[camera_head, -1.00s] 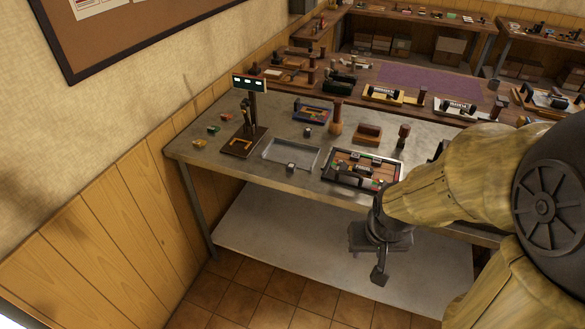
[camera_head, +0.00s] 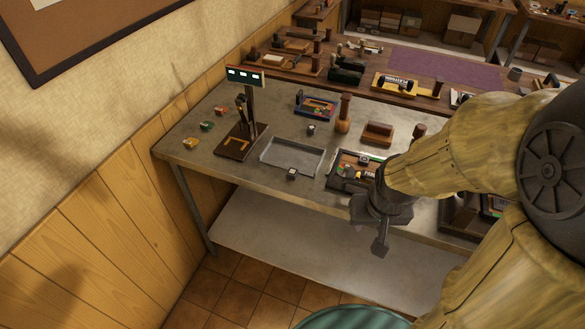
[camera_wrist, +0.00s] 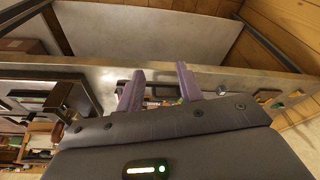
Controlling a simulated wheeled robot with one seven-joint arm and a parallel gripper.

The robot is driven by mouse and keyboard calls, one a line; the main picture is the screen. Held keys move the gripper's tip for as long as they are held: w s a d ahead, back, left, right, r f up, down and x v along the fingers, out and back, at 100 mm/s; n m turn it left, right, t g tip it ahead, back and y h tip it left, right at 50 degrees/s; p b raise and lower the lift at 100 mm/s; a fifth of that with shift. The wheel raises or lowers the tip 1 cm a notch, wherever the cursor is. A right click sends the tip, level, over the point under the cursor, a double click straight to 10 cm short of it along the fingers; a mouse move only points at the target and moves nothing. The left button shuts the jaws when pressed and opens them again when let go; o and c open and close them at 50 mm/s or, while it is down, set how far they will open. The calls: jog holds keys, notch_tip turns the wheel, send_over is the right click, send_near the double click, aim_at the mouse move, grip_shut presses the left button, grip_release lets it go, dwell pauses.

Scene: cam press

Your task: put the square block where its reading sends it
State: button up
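A small dark block with a pale top (camera_head: 292,174) sits at the front edge of a shallow grey tray (camera_head: 268,158) on the bench. A similar small block (camera_head: 311,130) stands behind the tray. I cannot tell which is the square block. A stand with a lit display (camera_head: 245,75) rises at the left; its dark base (camera_head: 232,150) bears a yellow outline. The display's reading is too small to make out. My gripper (camera_head: 380,246) points down in front of the bench's front edge, away from both blocks. In the wrist view its two fingers (camera_wrist: 160,85) are apart with nothing held between them.
Several small coloured pieces (camera_head: 207,126) lie at the bench's left end. A dark framed tray with pieces (camera_head: 345,168) is partly hidden by my arm. A wooden peg-like post (camera_head: 343,115) and a brown block (camera_head: 377,133) stand behind. A rounded teal shape (camera_head: 350,319) shows at the bottom.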

jog(key=shift+s, duration=0.1)
jog(key=shift+o, duration=1.8)
jog(key=shift+a, duration=0.15)
jog(key=w+a+f+m+t+b, duration=0.1)
jog(key=w+a+f+t+b, duration=0.15)
jog(key=w+a+f, duration=0.45)
jog(key=w+a+f+m+t+b, duration=0.2)
jog(key=w+a+f+t, duration=0.2)
jog(key=w+a, duration=0.4)
jog(key=s+a+f+m+t+h+b, duration=0.1)
jog(key=s+a+t+h+b, duration=0.2)
jog(key=a, duration=0.6)
jog(key=s+t+h, duration=0.1)
jog(key=t+h, duration=0.1)
jog(key=t, duration=0.1)
jog(key=shift+h, duration=0.3)
